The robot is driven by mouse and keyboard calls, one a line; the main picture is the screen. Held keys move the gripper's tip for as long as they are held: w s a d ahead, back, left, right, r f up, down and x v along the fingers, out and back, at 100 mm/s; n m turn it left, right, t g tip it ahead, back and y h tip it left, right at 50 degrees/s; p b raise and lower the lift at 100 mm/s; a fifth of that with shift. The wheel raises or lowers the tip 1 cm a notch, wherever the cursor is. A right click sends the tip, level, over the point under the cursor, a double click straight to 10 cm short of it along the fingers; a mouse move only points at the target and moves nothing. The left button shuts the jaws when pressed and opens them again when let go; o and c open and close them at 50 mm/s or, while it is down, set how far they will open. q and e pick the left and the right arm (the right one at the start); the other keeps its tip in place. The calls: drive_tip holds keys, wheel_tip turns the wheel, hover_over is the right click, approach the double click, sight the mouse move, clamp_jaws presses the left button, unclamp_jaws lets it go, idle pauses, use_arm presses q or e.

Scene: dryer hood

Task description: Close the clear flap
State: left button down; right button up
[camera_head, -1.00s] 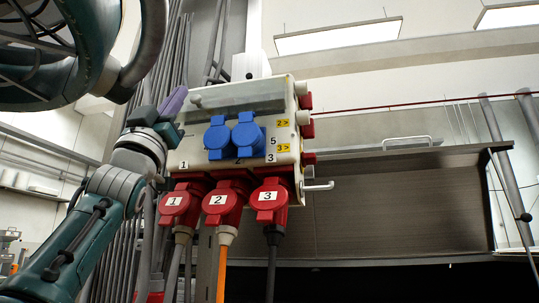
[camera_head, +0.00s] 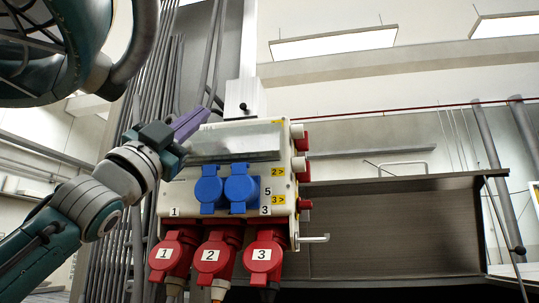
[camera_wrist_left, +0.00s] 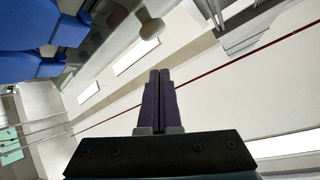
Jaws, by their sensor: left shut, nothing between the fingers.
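The clear flap (camera_head: 238,142) is a see-through grey panel across the upper front of the white power box (camera_head: 228,205). How far it stands open is hard to tell. In the left wrist view the flap (camera_wrist_left: 108,32) is a translucent strip at upper left, with a round grey-beige knob (camera_wrist_left: 150,25) near it. My left gripper (camera_head: 200,116) has purple fingers, shut and empty, at the flap's upper left corner. Its fingertips (camera_wrist_left: 159,74) touch nothing visible in the left wrist view. In the head view the knob is not visible. My right gripper is not in view.
Two blue socket covers (camera_head: 226,188) sit below the flap. Red plugs (camera_head: 212,257) numbered 1 to 3 hang underneath. Grey pipes (camera_head: 152,150) run up behind the left side. A dark metal hood (camera_head: 395,230) stands to the right.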

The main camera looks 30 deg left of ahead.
use_arm(q)
drive_tip(key=w+d+r+m+g+p, duration=0.2)
drive_tip(key=d+r+m+g+p, duration=0.85)
drive_tip(key=p, duration=1.15)
drive_tip(key=s+a+f+m+g+y+p, duration=0.3)
drive_tip(key=s+a+m+g+y+p, duration=0.35)
drive_tip(key=s+a+m+p, duration=0.8)
use_arm(e)
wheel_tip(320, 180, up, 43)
drive_tip(key=p, duration=0.3)
use_arm(q)
drive_tip(key=w+a+f+n+y+b, duration=0.1)
drive_tip(key=w+f+n+b, duration=0.3)
drive_tip(key=w, duration=1)
drive_tip(key=shift+f+b, duration=1.5)
drive_tip(key=shift+f, duration=0.2)
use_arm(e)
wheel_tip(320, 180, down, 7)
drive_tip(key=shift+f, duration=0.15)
use_arm(q)
drive_tip(key=shift+a, duration=0.1)
